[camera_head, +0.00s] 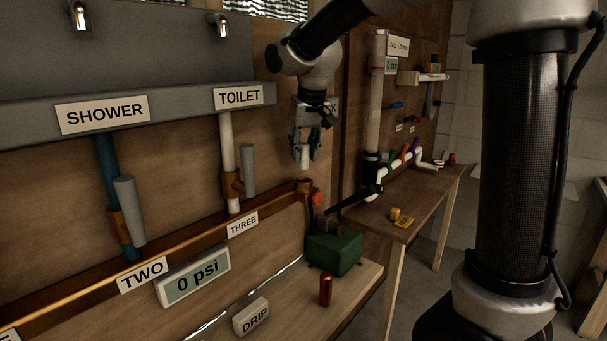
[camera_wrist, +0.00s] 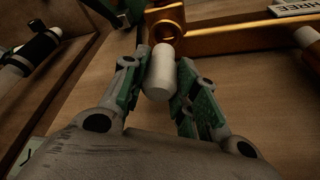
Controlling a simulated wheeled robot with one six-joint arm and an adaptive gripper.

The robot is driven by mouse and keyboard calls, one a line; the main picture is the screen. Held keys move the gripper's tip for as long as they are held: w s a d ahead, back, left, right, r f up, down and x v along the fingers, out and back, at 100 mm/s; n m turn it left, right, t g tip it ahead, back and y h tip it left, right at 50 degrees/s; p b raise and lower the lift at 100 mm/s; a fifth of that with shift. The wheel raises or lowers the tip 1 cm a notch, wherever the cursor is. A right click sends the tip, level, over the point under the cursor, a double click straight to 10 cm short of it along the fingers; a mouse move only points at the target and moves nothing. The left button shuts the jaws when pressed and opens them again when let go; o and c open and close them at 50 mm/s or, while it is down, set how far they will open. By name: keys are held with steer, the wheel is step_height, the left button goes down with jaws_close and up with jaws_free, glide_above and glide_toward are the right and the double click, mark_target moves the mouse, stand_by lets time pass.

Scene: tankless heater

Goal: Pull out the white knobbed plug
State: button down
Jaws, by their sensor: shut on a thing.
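The white plug (camera_wrist: 160,82) is a pale cylinder with a rounded end, seen between the green-padded fingers of my gripper (camera_wrist: 157,68) in the wrist view. In the head view my gripper (camera_head: 305,148) points down, shut on the plug (camera_head: 305,155), whose lower end shows below the fingers. The copper fitting (camera_head: 304,185) at the right end of the copper pipe lies below the plug. A small gap shows between them in the head view. In the wrist view the fitting (camera_wrist: 166,27) shows a round opening beyond the plug's end.
A green block (camera_head: 334,252) with a black lever stands below the fitting. A red-brown cylinder (camera_head: 326,290) and the DRIP sign (camera_head: 251,316) are on the bench. The gauge (camera_head: 193,277) reads 0 psi. A second table (camera_head: 425,210) with pipes stands to the right.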

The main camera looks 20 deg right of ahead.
steer(key=shift+r, duration=0.9)
